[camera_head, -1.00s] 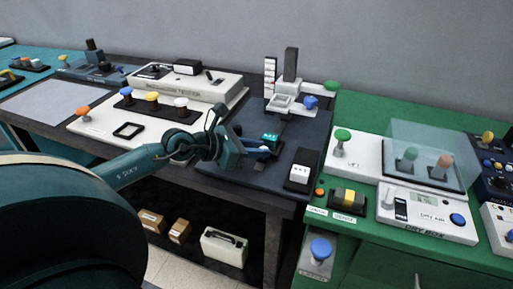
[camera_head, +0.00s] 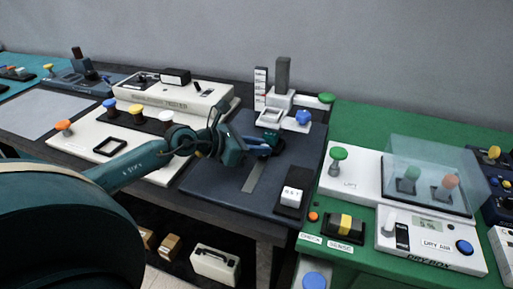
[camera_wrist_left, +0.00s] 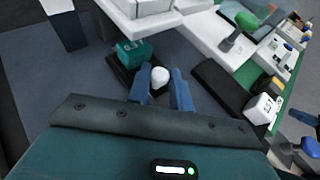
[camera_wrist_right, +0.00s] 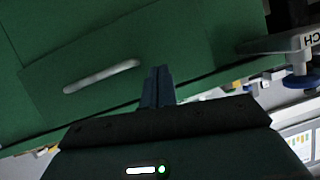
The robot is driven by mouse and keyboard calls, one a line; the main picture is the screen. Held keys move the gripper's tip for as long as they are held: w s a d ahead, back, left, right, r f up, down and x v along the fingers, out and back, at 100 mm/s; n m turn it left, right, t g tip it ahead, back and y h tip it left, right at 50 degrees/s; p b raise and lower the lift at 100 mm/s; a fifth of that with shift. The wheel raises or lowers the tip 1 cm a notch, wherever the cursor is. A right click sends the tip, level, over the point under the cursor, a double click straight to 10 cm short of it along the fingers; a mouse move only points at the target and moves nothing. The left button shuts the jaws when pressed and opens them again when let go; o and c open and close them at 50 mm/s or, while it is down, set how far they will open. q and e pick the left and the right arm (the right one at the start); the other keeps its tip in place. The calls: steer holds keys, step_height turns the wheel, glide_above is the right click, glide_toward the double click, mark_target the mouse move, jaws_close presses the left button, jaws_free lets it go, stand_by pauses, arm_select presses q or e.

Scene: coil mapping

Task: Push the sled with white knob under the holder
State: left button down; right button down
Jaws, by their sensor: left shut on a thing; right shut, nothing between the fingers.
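The holder (camera_head: 270,116) is a white stand with a dark upright post at the back of the dark blue plate. Its white base also shows at the top of the left wrist view (camera_wrist_left: 146,8). My left gripper (camera_head: 268,146) is just in front of the holder. In the left wrist view its blue fingers (camera_wrist_left: 160,90) are shut around the white knob (camera_wrist_left: 160,76). The knob is on a dark sled (camera_wrist_left: 120,72) carrying a teal block (camera_wrist_left: 133,54), close in front of the holder. The gripper hides most of the sled in the head view. My right gripper (camera_wrist_right: 159,80) is shut and empty.
A grey track strip (camera_head: 254,177) lies bare in front of my left gripper. A black block with a white key (camera_head: 291,195) is at right on the plate. A blue knob (camera_head: 303,117) and green knob (camera_head: 326,98) are beside the holder.

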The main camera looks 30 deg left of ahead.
arm_select(q)
steer(key=shift+w+a+r, duration=0.1)
steer(key=shift+w+r, duration=0.05)
steer(key=shift+r, duration=0.05)
steer(key=c, duration=1.3)
jaws_free()
steer(key=shift+w+f, duration=0.1)
steer(key=shift+s+a, duration=0.15)
steer(key=shift+s, duration=0.2)
steer(key=v, duration=1.2)
steer(key=shift+s+p, duration=0.2)
steer(key=shift+p, duration=0.1)
